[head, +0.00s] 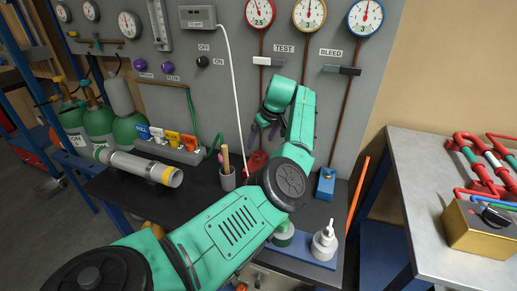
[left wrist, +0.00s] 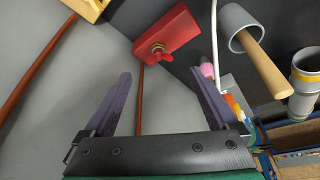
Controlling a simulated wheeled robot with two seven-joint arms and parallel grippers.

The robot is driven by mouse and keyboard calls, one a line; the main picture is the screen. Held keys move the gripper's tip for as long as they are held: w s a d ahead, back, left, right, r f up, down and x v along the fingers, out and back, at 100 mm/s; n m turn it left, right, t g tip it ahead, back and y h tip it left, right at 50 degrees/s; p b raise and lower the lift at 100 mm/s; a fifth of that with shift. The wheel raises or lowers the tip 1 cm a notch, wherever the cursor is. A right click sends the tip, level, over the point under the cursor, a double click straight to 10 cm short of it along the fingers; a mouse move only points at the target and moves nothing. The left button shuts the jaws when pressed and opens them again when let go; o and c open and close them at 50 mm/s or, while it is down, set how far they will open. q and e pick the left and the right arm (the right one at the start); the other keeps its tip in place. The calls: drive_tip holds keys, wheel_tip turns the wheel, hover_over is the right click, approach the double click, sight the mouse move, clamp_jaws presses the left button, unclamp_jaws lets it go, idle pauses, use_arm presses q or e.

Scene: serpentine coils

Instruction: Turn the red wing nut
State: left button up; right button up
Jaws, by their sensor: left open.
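In the head view the left gripper (head: 264,131) hangs in front of the panel, above the block. My right gripper is not in view.
A blue block (head: 326,184) stands right of the red one, and a yellow block (left wrist: 88,8) shows in the wrist view. A white cable (head: 234,90) hangs nearby.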

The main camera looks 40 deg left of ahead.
sight(257, 152)
use_arm(q)
drive_tip(key=x, duration=0.5)
drive_tip(key=shift+w+a+f, duration=0.15)
drive_tip(key=shift+w+f, duration=0.1)
drive_tip(key=shift+f, duration=0.1)
drive_tip(key=shift+s+a+f, duration=0.1)
drive_tip(key=shift+f, duration=0.2)
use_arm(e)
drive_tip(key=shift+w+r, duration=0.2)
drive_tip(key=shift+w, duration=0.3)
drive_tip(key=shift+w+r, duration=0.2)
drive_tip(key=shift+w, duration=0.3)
use_arm(q)
drive_tip(key=shift+c, duration=0.3)
